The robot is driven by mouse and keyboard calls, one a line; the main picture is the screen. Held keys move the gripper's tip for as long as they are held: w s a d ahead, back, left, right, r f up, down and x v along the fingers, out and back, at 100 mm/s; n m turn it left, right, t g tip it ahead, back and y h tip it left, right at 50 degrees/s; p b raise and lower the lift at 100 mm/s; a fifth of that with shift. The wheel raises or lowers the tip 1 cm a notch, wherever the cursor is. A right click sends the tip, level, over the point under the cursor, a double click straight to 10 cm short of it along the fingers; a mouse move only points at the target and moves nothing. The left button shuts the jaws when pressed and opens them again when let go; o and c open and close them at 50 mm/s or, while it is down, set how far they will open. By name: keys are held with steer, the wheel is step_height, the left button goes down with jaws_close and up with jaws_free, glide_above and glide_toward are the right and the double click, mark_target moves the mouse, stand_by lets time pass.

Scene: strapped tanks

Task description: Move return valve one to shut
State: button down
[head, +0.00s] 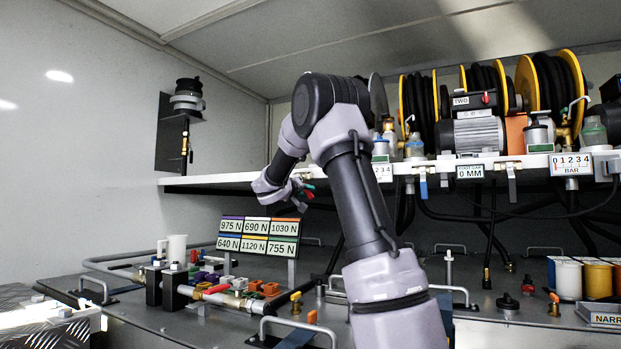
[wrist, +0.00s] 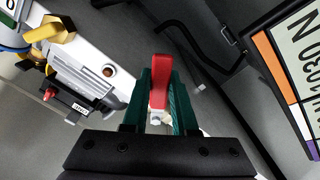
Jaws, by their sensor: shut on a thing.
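My gripper (wrist: 161,76) has its green fingers closed around a red lever (wrist: 160,68), whose red end shows between them in the wrist view. A light metal nut and white part sit below the lever, between the fingers. In the head view my gripper (head: 302,190) is small and partly hidden, just below the white shelf and left of my raised arm. No label names this lever as return valve one, and its turned position cannot be told. Another red lever (head: 215,289) lies on the pipework below, in the head view.
The white shelf (head: 225,180) runs above my gripper. Force cards (head: 257,236) stand below it; one is close at the right in the wrist view (wrist: 300,62). Rails and pipework cover the lower deck.

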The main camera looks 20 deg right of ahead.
steer(key=shift+w+a+f+m, duration=0.2)
steer(key=shift+m, duration=0.3)
steer(key=m, duration=0.1)
steer(key=w+a+m, duration=0.1)
steer(key=m, duration=0.1)
steer(key=shift+w+a+f+m, duration=0.1)
steer(key=shift+w+f+m, duration=0.2)
steer(key=shift+f, duration=0.1)
steer(key=shift+w+a+f+m, duration=0.1)
steer(key=shift+w+a+m, duration=0.2)
steer(key=shift+m, duration=0.3)
steer(key=shift+w+a+m, duration=0.15)
steer(key=shift+w+m, duration=0.15)
steer(key=shift+m, duration=0.3)
steer(key=c, duration=0.6)
jaws_free()
steer(key=shift+s, duration=0.15)
